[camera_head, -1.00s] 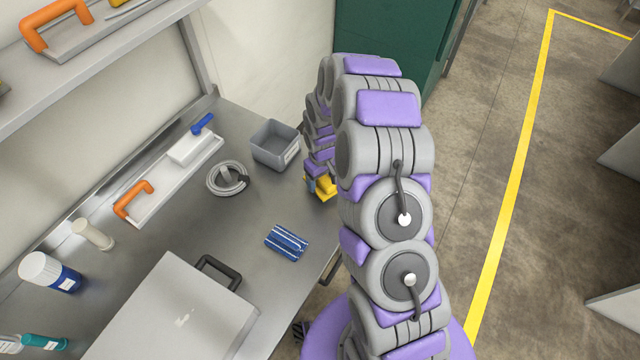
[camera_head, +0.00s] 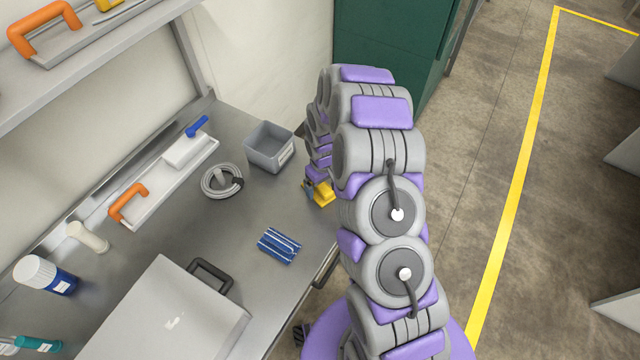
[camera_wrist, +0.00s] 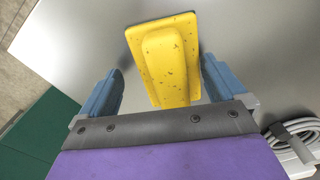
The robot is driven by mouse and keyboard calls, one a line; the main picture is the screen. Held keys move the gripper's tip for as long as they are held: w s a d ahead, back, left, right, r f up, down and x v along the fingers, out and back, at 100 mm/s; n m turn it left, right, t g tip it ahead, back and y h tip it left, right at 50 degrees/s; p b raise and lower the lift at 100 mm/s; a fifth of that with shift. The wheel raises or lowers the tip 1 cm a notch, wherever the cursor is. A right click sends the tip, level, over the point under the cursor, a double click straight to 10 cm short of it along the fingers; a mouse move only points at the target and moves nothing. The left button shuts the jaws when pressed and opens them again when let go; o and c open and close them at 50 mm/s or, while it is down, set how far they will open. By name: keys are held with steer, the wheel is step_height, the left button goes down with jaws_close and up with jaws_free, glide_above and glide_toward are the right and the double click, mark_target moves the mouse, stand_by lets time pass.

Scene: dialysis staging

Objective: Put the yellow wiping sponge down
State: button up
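The yellow sponge (camera_head: 323,195) has a flat base with a raised narrower block. In the head view it is at the right edge of the grey metal worktop (camera_head: 215,225), partly hidden by my arm. In the wrist view the speckled sponge (camera_wrist: 183,35) appears to lie on the worktop. My gripper (camera_wrist: 162,85) has its two blue fingers either side of the raised block. A clear gap shows at the left finger and a narrower one at the right, so it looks open around the sponge. In the head view my gripper (camera_head: 309,188) is mostly hidden by my arm.
A grey open bin (camera_head: 269,155) and a cable coil (camera_head: 221,181) stand near the sponge. A blue-striped pack (camera_head: 279,246) lies nearer the front. A grey case (camera_head: 170,315), a white tray (camera_head: 165,180) and bottles (camera_head: 45,277) fill the left. Bare worktop lies between coil and pack.

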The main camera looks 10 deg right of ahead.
steer(key=shift+a, duration=0.95)
steer(key=shift+a+r, duration=0.2)
steer(key=shift+r, duration=0.4)
steer(key=r, duration=0.2)
steer(key=d+r+p, duration=0.1)
steer(key=r, duration=0.1)
steer(key=d+r, duration=0.1)
steer(key=r, duration=0.1)
steer(key=s+a+r+m, duration=0.1)
steer(key=s+r, duration=0.7)
steer(key=r, duration=0.3)
steer(key=s+a+r+m, duration=0.1)
steer(key=s+r, duration=0.7)
steer(key=r, duration=0.3)
steer(key=s+r+m+g, duration=0.1)
steer(key=s+r, duration=0.2)
steer(key=s, duration=0.7)
steer(key=s+r+m, duration=0.1)
steer(key=s+r, duration=0.2)
steer(key=s, duration=0.8)
steer(key=shift+d+g+p, duration=0.3)
steer(key=shift+g+p, duration=0.1)
steer(key=shift+p, duration=0.05)
